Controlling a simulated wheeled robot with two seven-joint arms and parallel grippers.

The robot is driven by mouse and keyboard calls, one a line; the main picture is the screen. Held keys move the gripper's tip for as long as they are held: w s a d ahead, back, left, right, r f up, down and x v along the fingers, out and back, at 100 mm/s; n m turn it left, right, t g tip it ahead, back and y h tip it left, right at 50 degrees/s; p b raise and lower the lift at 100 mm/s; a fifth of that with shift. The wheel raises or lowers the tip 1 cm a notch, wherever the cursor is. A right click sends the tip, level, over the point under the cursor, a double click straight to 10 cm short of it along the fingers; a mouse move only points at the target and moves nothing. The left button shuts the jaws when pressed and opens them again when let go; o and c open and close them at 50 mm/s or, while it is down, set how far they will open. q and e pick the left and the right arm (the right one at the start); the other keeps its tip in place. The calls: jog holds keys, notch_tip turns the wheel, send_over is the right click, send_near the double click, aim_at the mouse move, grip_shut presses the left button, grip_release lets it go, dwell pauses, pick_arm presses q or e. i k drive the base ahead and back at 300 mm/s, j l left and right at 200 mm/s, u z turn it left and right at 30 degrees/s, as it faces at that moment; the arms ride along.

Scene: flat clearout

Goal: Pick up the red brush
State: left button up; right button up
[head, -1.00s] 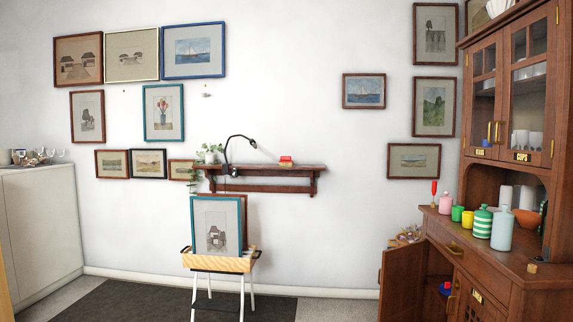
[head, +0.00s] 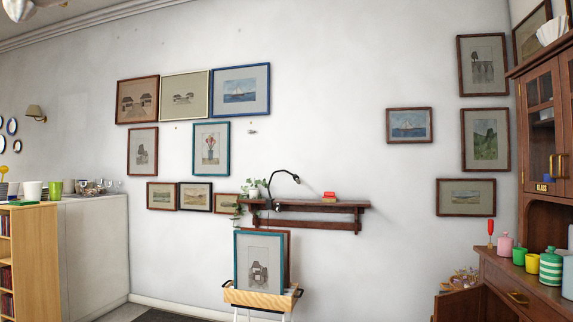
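Neither of my grippers is in view.
The brown cabinet (head: 515,290) stands at the right, with cups and a striped green jar (head: 551,266) on it. A stool (head: 262,297) holding framed pictures stands below the shelf. A wooden bookcase (head: 32,262) and a pale cabinet (head: 95,250) are at the left.

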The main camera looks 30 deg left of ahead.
aim_at(328, 197)
jog(key=j+u, duration=0.15)
jog(key=j, duration=0.2)
jog(key=i+j+u, duration=0.1)
jog(key=j, duration=0.2)
jog(key=i+j+u, duration=0.15)
jog(key=j, duration=0.2)
jog(key=i+j, duration=0.2)
jog(key=i, duration=0.3)
jog(key=i+j, duration=0.2)
jog(key=i, duration=0.25)
jog(key=i+j+u, duration=0.1)
jog(key=i+j, duration=0.15)
jog(key=i, duration=0.25)
jog(key=i+j, duration=0.15)
jog(key=i, duration=0.35)
